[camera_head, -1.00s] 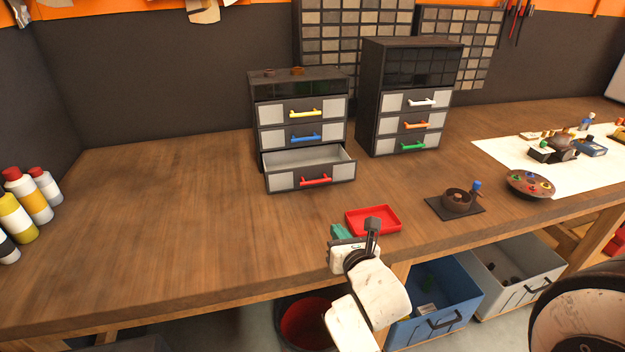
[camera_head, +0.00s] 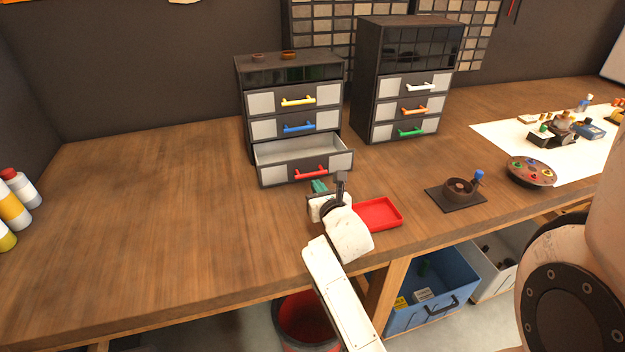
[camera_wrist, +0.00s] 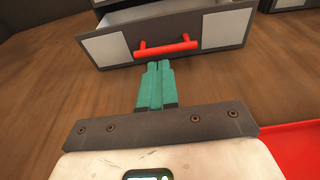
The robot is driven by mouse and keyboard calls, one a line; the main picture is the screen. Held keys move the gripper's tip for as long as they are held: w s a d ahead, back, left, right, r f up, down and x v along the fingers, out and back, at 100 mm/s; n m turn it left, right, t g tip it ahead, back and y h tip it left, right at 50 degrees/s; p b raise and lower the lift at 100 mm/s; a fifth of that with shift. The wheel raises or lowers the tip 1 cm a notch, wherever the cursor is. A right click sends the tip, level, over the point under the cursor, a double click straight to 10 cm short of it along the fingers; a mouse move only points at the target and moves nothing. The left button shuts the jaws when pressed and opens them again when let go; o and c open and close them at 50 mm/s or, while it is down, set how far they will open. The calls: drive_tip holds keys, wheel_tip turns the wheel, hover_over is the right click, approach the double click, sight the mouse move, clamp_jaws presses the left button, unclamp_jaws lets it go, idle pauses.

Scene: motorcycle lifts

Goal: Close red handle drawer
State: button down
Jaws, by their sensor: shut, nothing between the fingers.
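The drawer with the red handle (camera_head: 310,171) is the bottom one of the left cabinet (camera_head: 245,100). It is pulled out and its grey inside shows empty. In the wrist view the drawer front (camera_wrist: 215,28) with its red handle (camera_wrist: 166,47) lies straight ahead. My gripper (camera_head: 318,185) has teal fingers that are shut and empty. Its fingertips (camera_wrist: 159,66) are just below and in front of the handle, close to it; I cannot tell whether they touch.
A red tray (camera_head: 377,214) lies right of my gripper. A second cabinet (camera_head: 385,132) with closed drawers stands to the right. A dark square mat (camera_head: 439,193) and a round dish (camera_head: 530,172) lie further right.

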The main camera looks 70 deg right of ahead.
drive_tip(key=shift+x, duration=2.25)
